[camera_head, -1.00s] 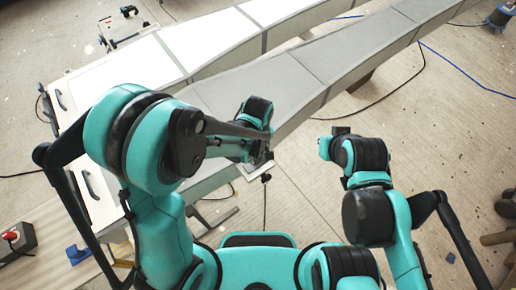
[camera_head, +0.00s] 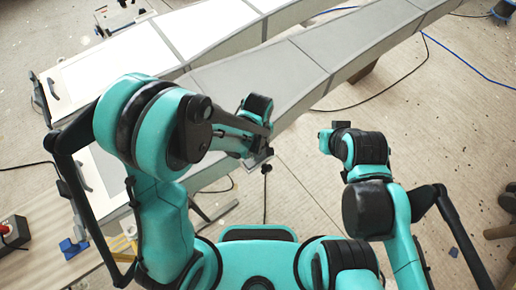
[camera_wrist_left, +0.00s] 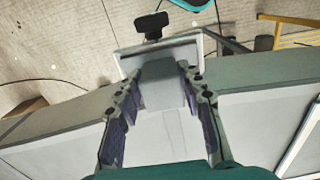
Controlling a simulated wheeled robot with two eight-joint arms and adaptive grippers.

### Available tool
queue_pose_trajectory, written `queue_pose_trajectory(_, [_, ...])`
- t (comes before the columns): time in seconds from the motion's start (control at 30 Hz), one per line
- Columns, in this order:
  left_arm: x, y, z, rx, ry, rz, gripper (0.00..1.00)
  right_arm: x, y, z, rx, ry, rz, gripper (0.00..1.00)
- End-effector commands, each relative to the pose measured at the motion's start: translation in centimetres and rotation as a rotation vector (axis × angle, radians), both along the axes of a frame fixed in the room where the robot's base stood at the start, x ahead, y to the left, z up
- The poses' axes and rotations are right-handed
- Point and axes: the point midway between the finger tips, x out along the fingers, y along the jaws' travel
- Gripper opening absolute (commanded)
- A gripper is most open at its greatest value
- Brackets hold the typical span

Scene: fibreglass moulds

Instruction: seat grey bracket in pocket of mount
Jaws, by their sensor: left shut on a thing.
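My left gripper (camera_wrist_left: 160,100) is shut on the grey bracket (camera_wrist_left: 162,93), a pale grey block between its two fingers. In the left wrist view the bracket's far end meets the light-rimmed mount (camera_wrist_left: 131,61) at the mould's edge. The pocket is hidden behind the bracket, so I cannot tell how deep it sits. A black knob (camera_wrist_left: 152,25) stands out beyond the mount. In the head view my left gripper (camera_head: 262,152) is at the near edge of the grey mould, and the bracket is mostly hidden. My right gripper (camera_head: 324,142) is apart, over the floor; its fingers are unclear.
Two long moulds run diagonally, a grey one (camera_head: 262,80) and a white-topped one (camera_head: 120,62) behind it. A red button box (camera_head: 14,233) and a blue object (camera_head: 70,249) lie at lower left. Cables (camera_head: 470,70) cross the floor. Floor at right is mostly clear.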

Motion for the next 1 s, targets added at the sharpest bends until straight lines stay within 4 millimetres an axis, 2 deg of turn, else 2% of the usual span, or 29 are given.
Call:
queue_pose_trajectory(0.4, [0.0,0.0,-0.6,0.000,0.000,0.000,0.07,0.0,0.0,-0.6,0.000,0.000,0.000,0.00])
queue_pose_trajectory(0.43, [0.0,0.0,-0.5,0.000,0.000,0.000,0.43,0.0,0.0,-0.5,0.000,0.000,0.000,0.00])
queue_pose_trajectory(0.5, [0.0,0.0,-0.5,0.000,0.000,0.000,0.62,0.0,0.0,-0.5,0.000,0.000,0.000,0.00])
queue_pose_trajectory(0.83, [0.0,0.0,-0.3,0.000,0.000,0.000,0.62,0.0,0.0,-0.5,0.000,0.000,0.000,0.00])
queue_pose_trajectory(1.0, [0.0,0.0,1.4,0.000,0.000,0.000,0.62,0.0,0.0,-0.5,0.000,0.000,0.000,0.00])
